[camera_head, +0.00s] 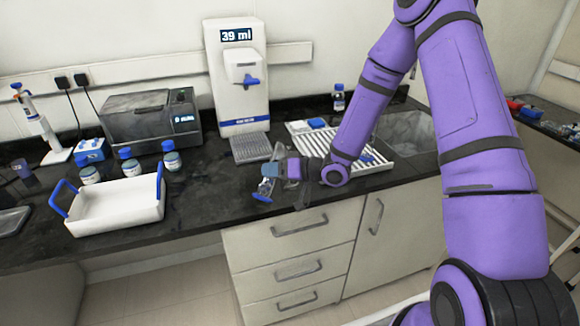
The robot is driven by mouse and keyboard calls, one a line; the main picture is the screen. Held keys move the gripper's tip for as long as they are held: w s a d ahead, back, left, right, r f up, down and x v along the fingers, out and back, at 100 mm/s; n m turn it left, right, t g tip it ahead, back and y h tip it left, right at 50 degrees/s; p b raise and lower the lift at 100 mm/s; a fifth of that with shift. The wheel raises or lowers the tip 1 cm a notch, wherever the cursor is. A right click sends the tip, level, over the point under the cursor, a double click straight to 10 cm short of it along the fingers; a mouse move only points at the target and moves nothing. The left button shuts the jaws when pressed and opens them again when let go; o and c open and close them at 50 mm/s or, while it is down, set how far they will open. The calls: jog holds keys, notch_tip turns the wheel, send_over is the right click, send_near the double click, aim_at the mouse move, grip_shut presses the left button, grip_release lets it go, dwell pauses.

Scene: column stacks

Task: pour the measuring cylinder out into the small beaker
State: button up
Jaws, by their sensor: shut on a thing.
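My gripper (274,172) is low over the front of the dark counter, in front of the dispenser's grey grid. It is shut on a small clear and blue thing (264,190), which I take to be the measuring cylinder. Its blue part shows just below and left of the fingers, near the counter's front edge. Its exact tilt, its contents and whether it touches the counter are too small to tell. I cannot make out the small beaker apart from it; it may be hidden by the gripper.
A white dispenser (232,90) reading 39 ml stands behind. A white drying rack (345,155) and a sink (408,132) are at right. A white blue-handled tray (118,205), several blue-capped bottles (172,160) and a grey machine (150,122) are at left. Counter between tray and gripper is clear.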

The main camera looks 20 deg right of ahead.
jog(key=shift+f+m+y, duration=0.3)
jog(key=shift+m+y, duration=0.1)
jog(key=shift+m, duration=0.1)
jog(key=shift+s+a+r+m+y, duration=0.15)
jog(key=shift+a+r+m+y, duration=0.15)
jog(key=shift+m, duration=0.3)
jog(key=shift+s+a+r+m+y, duration=0.15)
jog(key=shift+r+m+y, duration=0.2)
jog(key=shift+m, duration=0.55)
jog(key=shift+a+f+m+t+y, duration=0.1)
jog(key=shift+f+m+t+y, duration=0.15)
jog(key=shift+f, duration=0.55)
jog(key=shift+f+m+t+y, duration=0.1)
jog(key=shift+f+m, duration=0.25)
jog(key=shift+f, duration=0.45)
jog(key=shift+d+r+m, duration=0.2)
jog(key=shift+r+m, duration=0.25)
jog(key=shift+m, duration=0.05)
jog(key=shift+w+d+r+m, duration=0.15)
jog(key=shift+w+r+m, duration=0.05)
jog(key=shift+r+m, duration=0.1)
jog(key=shift+r+m+t+y, duration=0.4)
jog(key=shift+r+m, duration=0.15)
jog(key=shift+m, duration=0.35)
jog(key=shift+s+a+r, duration=0.15)
jog(key=shift+s+a, duration=0.05)
jog(key=shift+a, duration=0.05)
jog(key=shift+r+m+t+y, duration=0.35)
jog(key=shift+r+m, duration=0.2)
jog(key=shift+m, duration=0.55)
